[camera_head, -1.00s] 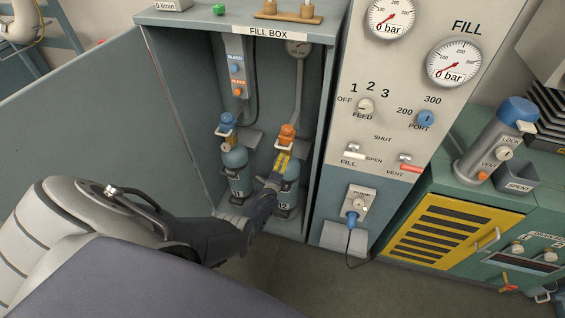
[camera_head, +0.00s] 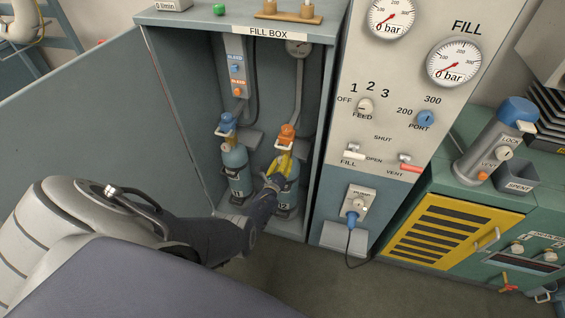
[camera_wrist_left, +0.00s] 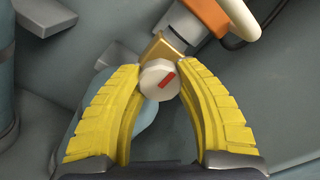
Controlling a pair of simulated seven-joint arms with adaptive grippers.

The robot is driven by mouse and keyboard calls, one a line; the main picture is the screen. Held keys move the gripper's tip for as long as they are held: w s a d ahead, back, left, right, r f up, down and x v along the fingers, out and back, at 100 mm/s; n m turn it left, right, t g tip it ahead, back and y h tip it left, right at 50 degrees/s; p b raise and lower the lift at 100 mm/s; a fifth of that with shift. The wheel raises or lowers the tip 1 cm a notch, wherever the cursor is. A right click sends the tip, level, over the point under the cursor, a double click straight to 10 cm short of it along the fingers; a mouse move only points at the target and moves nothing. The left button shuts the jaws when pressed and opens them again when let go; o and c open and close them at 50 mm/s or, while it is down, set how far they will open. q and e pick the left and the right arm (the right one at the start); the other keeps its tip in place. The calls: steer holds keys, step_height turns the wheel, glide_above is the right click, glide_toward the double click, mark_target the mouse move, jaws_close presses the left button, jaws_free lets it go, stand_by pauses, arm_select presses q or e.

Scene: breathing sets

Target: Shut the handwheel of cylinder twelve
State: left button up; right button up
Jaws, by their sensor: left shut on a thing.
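Cylinder twelve (camera_head: 287,196) is the right one of two blue-grey cylinders in the fill box, with an orange fitting (camera_head: 287,132) on top. In the left wrist view its handwheel (camera_wrist_left: 158,80) is a pale faceted knob with a red mark, in front of a brass valve body (camera_wrist_left: 163,47). My left gripper (camera_head: 283,163) reaches in from the left at the cylinder's neck. Its yellow fingers (camera_wrist_left: 160,85) are closed on the handwheel, one at each side. In the head view the fingers hide the handwheel. My right gripper is not in view.
Cylinder eleven (camera_head: 235,175) stands close on the left with a blue fitting (camera_head: 227,122). The fill box (camera_head: 175,105) has walls on both sides, and its door (camera_head: 80,120) is open at left. The control panel (camera_head: 385,90) adjoins on the right.

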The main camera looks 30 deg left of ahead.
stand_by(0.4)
arm_select(q)
steer(key=o, duration=1.3)
steer(key=shift+o, duration=0.2)
steer(key=shift+s, duration=0.15)
steer(key=v, duration=1.1)
steer(key=shift+s+d, duration=0.2)
steer(key=shift+s, duration=0.1)
